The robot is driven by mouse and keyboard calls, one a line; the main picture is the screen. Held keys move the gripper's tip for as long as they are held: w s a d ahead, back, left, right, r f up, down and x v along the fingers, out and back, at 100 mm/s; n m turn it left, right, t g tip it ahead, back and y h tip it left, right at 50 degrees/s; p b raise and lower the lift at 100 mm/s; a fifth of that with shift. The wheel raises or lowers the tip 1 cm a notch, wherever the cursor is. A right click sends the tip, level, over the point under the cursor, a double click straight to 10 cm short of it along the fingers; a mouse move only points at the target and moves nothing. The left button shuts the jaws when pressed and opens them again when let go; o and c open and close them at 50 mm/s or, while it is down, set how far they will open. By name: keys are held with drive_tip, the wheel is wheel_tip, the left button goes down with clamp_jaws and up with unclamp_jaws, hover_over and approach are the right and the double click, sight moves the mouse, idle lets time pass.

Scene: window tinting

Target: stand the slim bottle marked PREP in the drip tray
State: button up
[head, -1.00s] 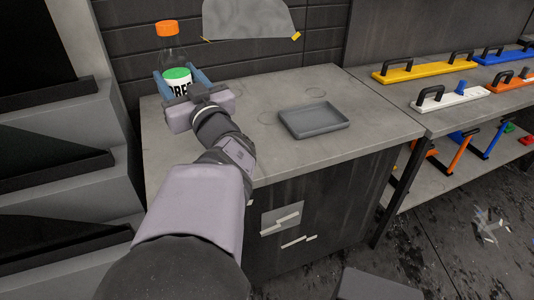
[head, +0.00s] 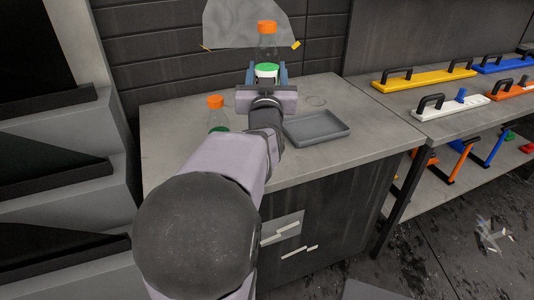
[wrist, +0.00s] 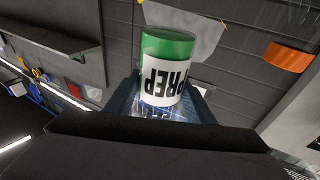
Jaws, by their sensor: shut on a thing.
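The slim PREP bottle (head: 267,45) has an orange cap, a clear upper part, green contents and a white label. It looks upright near the back of the counter, left of and behind the drip tray. My gripper (head: 266,80) is shut on it. In the wrist view, which is upside down, the PREP label (wrist: 165,80) and green lower part show between the fingers. The arm hides the bottle's lower part in the head view. The drip tray (head: 345,127) is dark grey, shallow and empty; my wrist is close to its left edge in the picture.
A second orange-capped bottle (head: 216,103) with green in it stands on the counter (head: 170,125), left of my arm and partly hidden by it. The dark wall is close behind. Coloured handled tools lie on the shelf (head: 440,110) at right. Bare counter surrounds the tray.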

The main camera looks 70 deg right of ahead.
drive_tip(key=shift+r, duration=0.1)
idle(0.3)
wheel_tip(320, 180, down, 18)
drive_tip(key=shift+r+b, duration=0.15)
drive_tip(key=shift+b, duration=1.1)
drive_tip(key=shift+f+b, duration=0.25)
drive_tip(key=shift+b, duration=0.05)
drive_tip(key=o, duration=1.2)
drive_tip(key=shift+p, duration=0.4)
